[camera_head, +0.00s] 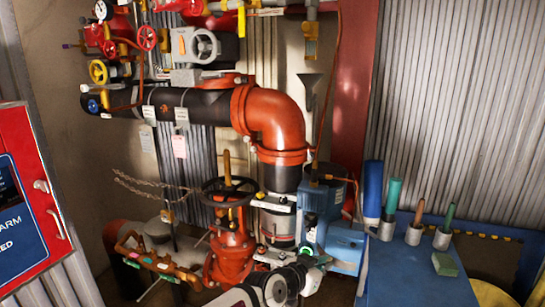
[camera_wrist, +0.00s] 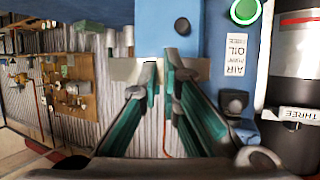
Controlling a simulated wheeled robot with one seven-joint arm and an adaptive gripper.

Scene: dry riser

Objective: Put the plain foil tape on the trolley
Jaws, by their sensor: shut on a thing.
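In the wrist view my gripper (camera_wrist: 160,75) has its two teal-lined fingers close together, shut on a plain grey piece (camera_wrist: 122,70), which I take to be the foil tape. The piece shows on both sides of the fingertips, and its middle is hidden by them. In the head view my arm comes in at the bottom centre, and the fingertips and the held piece cannot be made out clearly. A blue flat-topped surface (camera_head: 415,280) at the lower right looks like the trolley.
Red pipework with a black handwheel (camera_head: 229,190) stands beyond my arm. A red alarm cabinet (camera_head: 28,200) is at left.

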